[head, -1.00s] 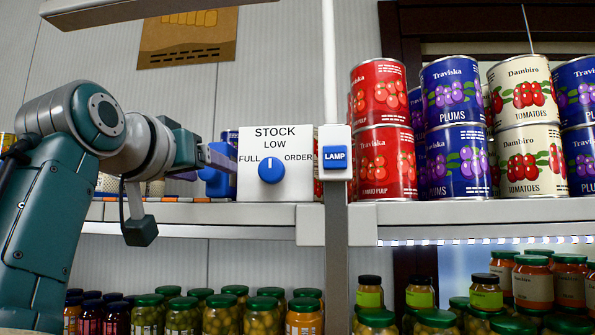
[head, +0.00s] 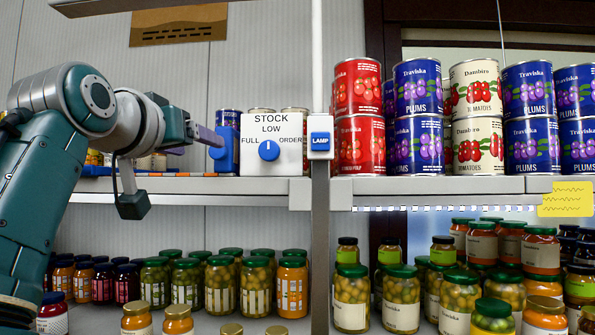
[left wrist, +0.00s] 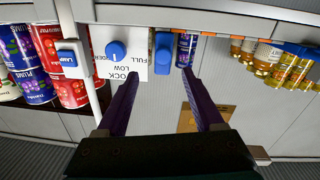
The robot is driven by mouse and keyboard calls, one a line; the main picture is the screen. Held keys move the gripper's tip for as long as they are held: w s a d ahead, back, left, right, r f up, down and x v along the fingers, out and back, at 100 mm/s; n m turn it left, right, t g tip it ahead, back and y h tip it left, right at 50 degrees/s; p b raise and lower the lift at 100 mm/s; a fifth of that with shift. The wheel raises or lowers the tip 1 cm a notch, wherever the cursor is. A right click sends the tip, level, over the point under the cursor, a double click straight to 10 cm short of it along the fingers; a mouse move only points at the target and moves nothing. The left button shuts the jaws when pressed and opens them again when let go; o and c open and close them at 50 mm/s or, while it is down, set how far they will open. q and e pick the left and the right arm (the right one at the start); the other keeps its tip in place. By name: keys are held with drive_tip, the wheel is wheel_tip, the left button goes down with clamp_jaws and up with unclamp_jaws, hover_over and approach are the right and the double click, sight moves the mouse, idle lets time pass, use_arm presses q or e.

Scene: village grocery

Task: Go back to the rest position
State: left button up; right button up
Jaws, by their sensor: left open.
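My left gripper (head: 198,144) comes in from the left in the head view, just left of the white stock panel (head: 288,160). In the left wrist view its two dark purple fingers (left wrist: 157,76) are apart with nothing between them. The panel has a blue knob (head: 269,150) whose white mark points up at LOW; the knob also shows in the left wrist view (left wrist: 116,50). A blue part (head: 219,148) is beside the panel, close to the fingertips; whether they touch it I cannot tell. My right gripper is not in view.
A blue LAMP button (head: 320,141) is on the upright right of the panel. Red tomato cans (head: 359,144) and plum cans (head: 418,145) are stacked on the upper shelf (head: 430,187). Jars (head: 220,284) fill the lower shelf. A yellow note (head: 566,198) hangs at the right.

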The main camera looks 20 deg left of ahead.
use_arm(q)
drive_tip(key=s+d+f+m+g+h+p, duration=0.1)
drive_tip(key=s+d+f+g, duration=0.1)
drive_tip(key=s+f, duration=0.35)
drive_tip(key=s+d+f+m+g+p, duration=0.1)
drive_tip(key=s+d+f+g+p, duration=0.15)
drive_tip(key=f, duration=0.55)
drive_tip(key=s+d+f+m+g+h+p, duration=0.1)
drive_tip(key=s+f+m+g, duration=0.2)
drive_tip(key=f, duration=0.4)
drive_tip(key=s+d+f+g, duration=0.1)
drive_tip(key=s+f+g, duration=0.1)
drive_tip(key=s, duration=0.5)
drive_tip(key=s+d+f+g+h+p, duration=0.1)
drive_tip(key=s+f, duration=0.3)
drive_tip(key=s, duration=0.4)
drive_tip(key=s+d+f+g+p, duration=0.1)
drive_tip(key=s+d+f+g, duration=0.2)
drive_tip(key=s, duration=0.5)
drive_tip(key=shift+f+m+g, duration=0.35)
drive_tip(key=shift+f+m, duration=0.05)
